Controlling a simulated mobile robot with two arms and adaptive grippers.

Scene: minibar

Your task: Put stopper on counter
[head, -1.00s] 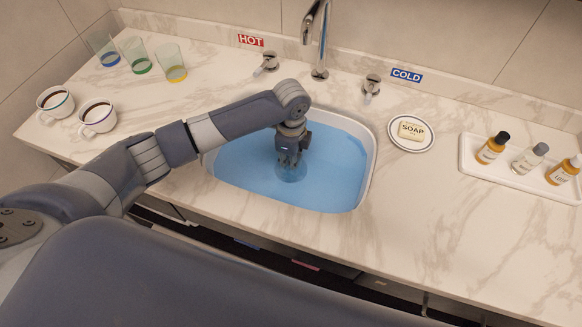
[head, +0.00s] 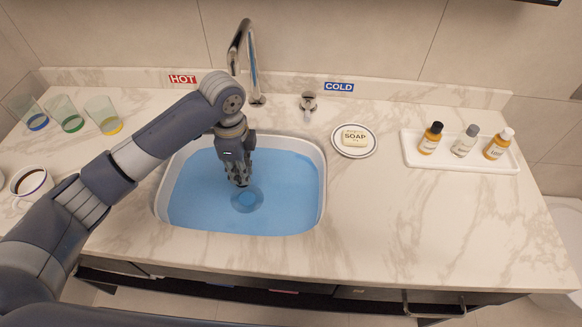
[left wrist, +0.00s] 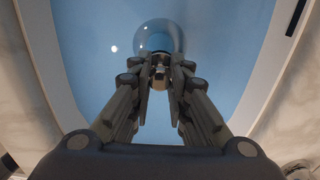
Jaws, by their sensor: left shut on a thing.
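The sink (head: 321,180) is set in the marble counter (head: 400,235) and holds blue water. A round drain (head: 247,199) shows at its bottom. My left gripper (head: 240,184) points down into the sink, just behind the drain in the head view. In the left wrist view, its fingertips (left wrist: 161,72) are closed on a small brownish piece, the stopper (left wrist: 160,77), mostly hidden by the fingers. A round clear shape (left wrist: 160,36) shows just beyond the tips. My right gripper is not in view.
The faucet (head: 246,60) and cold knob (head: 308,103) stand behind the sink. Soap on a dish (head: 354,153) and a bottle tray (head: 470,164) are to the right. Glasses (head: 70,122) and a coffee cup (head: 30,184) are left. The right front counter is clear.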

